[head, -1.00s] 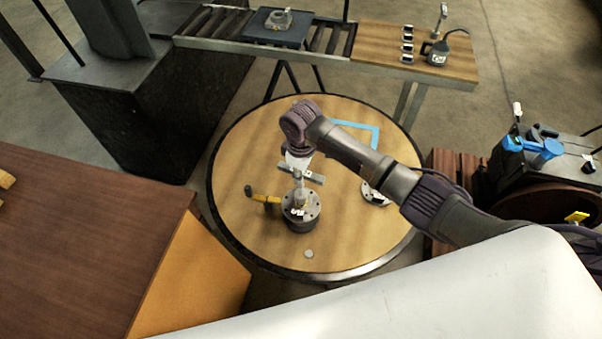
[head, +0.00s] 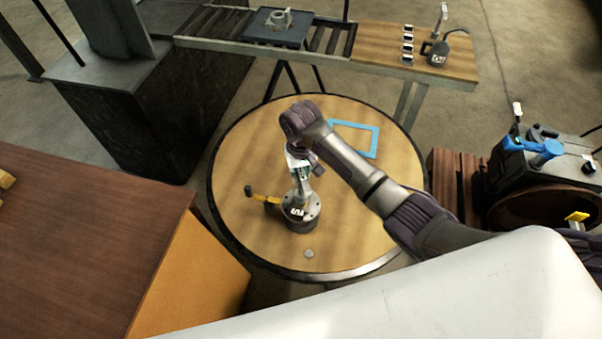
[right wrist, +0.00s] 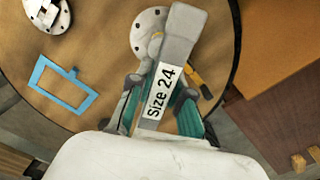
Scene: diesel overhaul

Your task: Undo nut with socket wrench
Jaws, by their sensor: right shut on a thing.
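My right gripper (head: 301,165) is above the round table in the head view. It is shut on a grey socket wrench (right wrist: 176,38); a label on the wrench reads "Size 24". In the right wrist view the teal finger pads of the gripper (right wrist: 160,98) lie on both sides of the handle. In the head view the wrench (head: 302,184) runs from the gripper down toward a round flanged part (head: 313,208). The wrench hides the nut, and I cannot tell whether the socket is seated. My left gripper is not in view.
A yellow-handled tool (head: 262,198) lies left of the flanged part on the round table (head: 250,150). A blue frame (head: 374,142) lies behind, and a small disc (head: 309,253) in front. Another flanged part (right wrist: 40,10) shows in the right wrist view. A brown bench (head: 90,230) stands left.

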